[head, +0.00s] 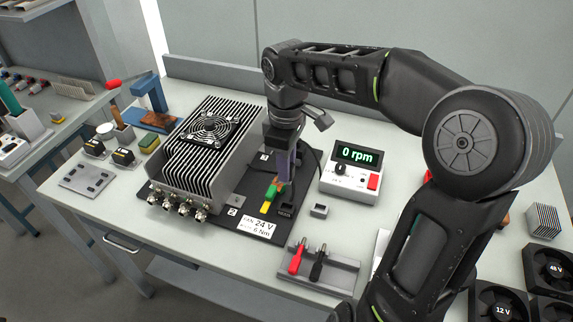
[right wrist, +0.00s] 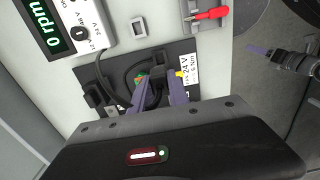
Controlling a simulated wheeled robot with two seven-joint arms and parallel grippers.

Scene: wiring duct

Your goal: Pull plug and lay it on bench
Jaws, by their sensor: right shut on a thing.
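My right gripper (head: 279,178) reaches down from above onto the black mat (head: 262,226), just right of the finned drive unit (head: 208,150). Its purple fingers are shut on the plug, which is mostly hidden between them. In the right wrist view the gripper (right wrist: 157,88) shows a dark body (right wrist: 156,92) between the fingers. A green block with orange (head: 272,191) and a yellow strip (head: 265,207) are close beside the fingertips. I cannot tell whether the plug is still seated.
A meter reading 0 rpm (head: 354,168) stands on the bench (head: 225,261) to the right. A black cable (right wrist: 103,65) loops over the mat. Bare bench lies left of the holder.

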